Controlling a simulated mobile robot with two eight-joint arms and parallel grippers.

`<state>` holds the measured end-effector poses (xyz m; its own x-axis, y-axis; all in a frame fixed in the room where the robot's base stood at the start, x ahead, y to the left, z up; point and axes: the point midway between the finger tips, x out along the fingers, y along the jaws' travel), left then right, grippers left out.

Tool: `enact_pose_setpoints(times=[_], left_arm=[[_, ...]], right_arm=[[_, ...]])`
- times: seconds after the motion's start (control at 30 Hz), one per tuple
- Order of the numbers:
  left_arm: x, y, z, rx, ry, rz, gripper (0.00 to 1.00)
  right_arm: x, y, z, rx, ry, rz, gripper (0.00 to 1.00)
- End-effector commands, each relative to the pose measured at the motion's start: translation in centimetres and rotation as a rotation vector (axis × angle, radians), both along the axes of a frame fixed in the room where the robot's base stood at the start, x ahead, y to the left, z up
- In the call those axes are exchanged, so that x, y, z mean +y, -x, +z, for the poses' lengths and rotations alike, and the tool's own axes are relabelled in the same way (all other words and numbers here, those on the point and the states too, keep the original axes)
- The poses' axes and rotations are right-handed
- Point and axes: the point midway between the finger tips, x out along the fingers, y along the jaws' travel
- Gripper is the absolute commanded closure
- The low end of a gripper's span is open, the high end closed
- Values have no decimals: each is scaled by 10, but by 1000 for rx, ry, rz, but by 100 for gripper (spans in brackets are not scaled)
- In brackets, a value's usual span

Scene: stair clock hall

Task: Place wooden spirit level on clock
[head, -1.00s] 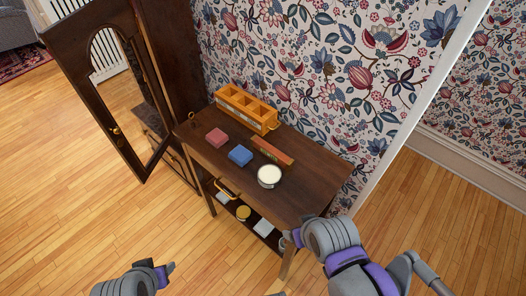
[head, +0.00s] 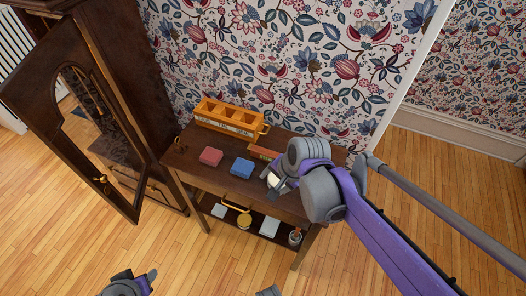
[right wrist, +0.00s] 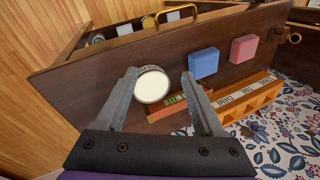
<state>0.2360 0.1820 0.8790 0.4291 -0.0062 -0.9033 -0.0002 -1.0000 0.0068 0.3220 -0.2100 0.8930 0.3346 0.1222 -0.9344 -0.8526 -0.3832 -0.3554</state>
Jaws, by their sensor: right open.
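The wooden spirit level (head: 262,152), a reddish-brown bar, lies on the dark wooden table (head: 185,160), partly hidden by my right arm. In the right wrist view the level (right wrist: 170,106) shows a green part and lies between my finger lengths, below the fingertips in the picture. My right gripper (head: 272,184) is open and empty above the table, by a round tin (right wrist: 152,85) with white contents. The clock (head: 120,75) is a tall dark case at the left with its arched door (head: 62,125) standing open. My left gripper (head: 150,276) shows only partly at the bottom edge.
A red block (head: 211,156) and a blue block (head: 242,167) lie left of the tin. An orange compartment box (head: 230,118) stands at the back by the wall. A lower shelf (head: 255,222) holds several small items. The floor in front is clear.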

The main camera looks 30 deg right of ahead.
Motion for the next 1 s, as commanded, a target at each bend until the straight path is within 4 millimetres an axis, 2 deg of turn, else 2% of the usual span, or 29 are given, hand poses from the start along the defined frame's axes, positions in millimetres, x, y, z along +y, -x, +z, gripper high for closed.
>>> enact_pose_setpoints(times=[0.03, 0.2, 0.3, 0.4, 0.57, 0.8, 1.0], left_arm=[[0, -2, 10, -4, 0, 0, 50], [0, -6, 28, -12, 0, 0, 50], [0, -8, 35, -16, 0, 0, 50], [0, -9, 39, -18, 0, 0, 50], [0, -10, 40, -19, 0, 0, 50], [0, -8, 36, -17, 0, 0, 50], [0, -8, 36, -16, 0, 0, 50]], right_arm=[[-14, -19, 9, 23, -80, -161, 30], [-55, -68, 18, 123, -366, -684, 30], [-76, -87, 20, 176, -495, -909, 30], [-90, -98, 20, 214, -581, -1054, 30], [-96, -107, 13, 241, -633, -1142, 30], [-84, -121, -20, 242, -633, -1143, 30], [-79, -126, -33, 241, -631, -1142, 30]])
